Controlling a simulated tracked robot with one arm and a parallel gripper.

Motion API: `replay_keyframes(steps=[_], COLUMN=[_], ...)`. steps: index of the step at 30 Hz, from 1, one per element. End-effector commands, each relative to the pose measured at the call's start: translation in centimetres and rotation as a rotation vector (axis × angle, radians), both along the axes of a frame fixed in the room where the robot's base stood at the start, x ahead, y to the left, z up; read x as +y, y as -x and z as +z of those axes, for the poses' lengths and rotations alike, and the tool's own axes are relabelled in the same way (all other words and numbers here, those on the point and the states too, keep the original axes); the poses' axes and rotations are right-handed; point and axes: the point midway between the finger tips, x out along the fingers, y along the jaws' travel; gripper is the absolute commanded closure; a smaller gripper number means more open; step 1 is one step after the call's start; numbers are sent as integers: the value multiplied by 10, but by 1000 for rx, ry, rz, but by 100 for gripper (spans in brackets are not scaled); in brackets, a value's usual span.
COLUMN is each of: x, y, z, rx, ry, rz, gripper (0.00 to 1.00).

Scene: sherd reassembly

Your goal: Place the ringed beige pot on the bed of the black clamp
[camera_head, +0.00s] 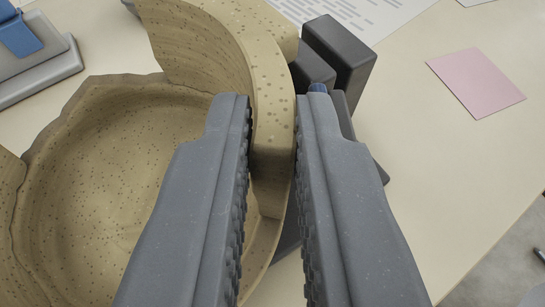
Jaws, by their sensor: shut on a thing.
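The ringed beige pot (110,170) fills the left and middle of the view. It is speckled, with ring lines inside its wall and a jagged, broken edge at the left and top. My gripper (273,105) is shut on the pot's wall, one finger inside and one outside. The black clamp (345,55) shows just beyond and right of the pot. Dark parts of it also show behind my right finger. The pot and my fingers hide most of the clamp, including its bed. I cannot tell whether the pot touches the bed.
A blue and grey fixture (35,75) stands at the upper left. A printed sheet (345,14) lies at the top, and a pink card (475,82) lies at the right. The table (440,165) is clear around the card; its edge drops to the floor at lower right.

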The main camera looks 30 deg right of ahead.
Motion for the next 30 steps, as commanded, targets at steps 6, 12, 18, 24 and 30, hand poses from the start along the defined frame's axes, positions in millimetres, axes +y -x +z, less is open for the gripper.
replay_keyframes(steps=[6, 12, 18, 24, 30], x=[0, 0, 9, 30, 49], y=[0, 0, 13, 43, 72], z=[1, 1, 10, 24, 38], rx=[-1, -1, -2, 0, 1], ry=[0, 0, 0, -1, -2], rz=[0, 0, 2, 5, 6], gripper=[66, 66, 66, 66, 66])
